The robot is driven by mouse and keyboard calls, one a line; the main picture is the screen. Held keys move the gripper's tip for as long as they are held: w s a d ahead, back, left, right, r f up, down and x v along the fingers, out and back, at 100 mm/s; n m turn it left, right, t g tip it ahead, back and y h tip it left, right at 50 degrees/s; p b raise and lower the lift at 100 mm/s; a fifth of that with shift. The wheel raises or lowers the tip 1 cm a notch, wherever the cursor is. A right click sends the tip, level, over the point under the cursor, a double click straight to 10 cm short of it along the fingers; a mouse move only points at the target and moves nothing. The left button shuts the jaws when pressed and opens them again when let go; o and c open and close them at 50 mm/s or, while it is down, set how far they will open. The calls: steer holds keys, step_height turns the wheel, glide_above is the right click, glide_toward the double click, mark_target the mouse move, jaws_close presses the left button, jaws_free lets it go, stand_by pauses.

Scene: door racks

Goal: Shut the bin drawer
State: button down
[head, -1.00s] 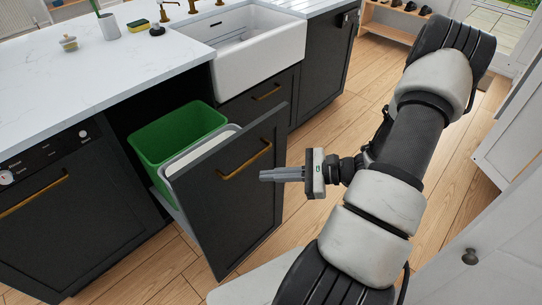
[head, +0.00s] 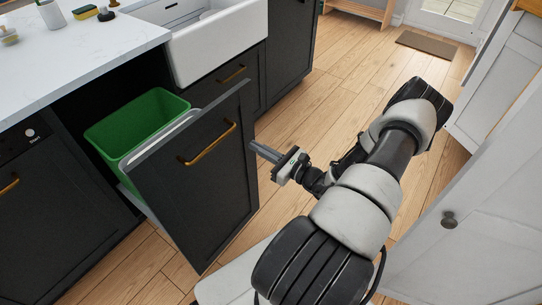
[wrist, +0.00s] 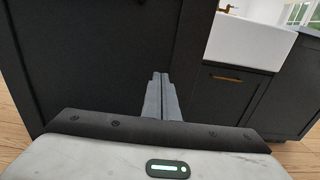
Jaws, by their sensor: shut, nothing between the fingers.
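The bin drawer (head: 215,190) stands pulled out from the dark cabinet row, its dark front panel facing my arm. A brass bar handle (head: 208,143) is fixed across the panel's upper part. A green bin (head: 135,125) sits inside the drawer behind the panel. My gripper (head: 252,146) is shut and empty, to the right of the handle near the panel's right edge. In the wrist view the shut fingers (wrist: 161,97) point forward, with the dark panel (wrist: 95,60) filling the left. I cannot tell whether the fingertips touch the panel.
A white sink (head: 215,40) and a dark cabinet with a brass handle (head: 231,74) lie behind the drawer. White cabinet doors with a round knob (head: 449,220) stand close on the right. Wooden floor (head: 330,90) is clear between the two sides.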

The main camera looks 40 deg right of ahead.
mark_target(238, 136)
steer(key=shift+b+x, duration=0.35)
steer(key=shift+x, duration=2.25)
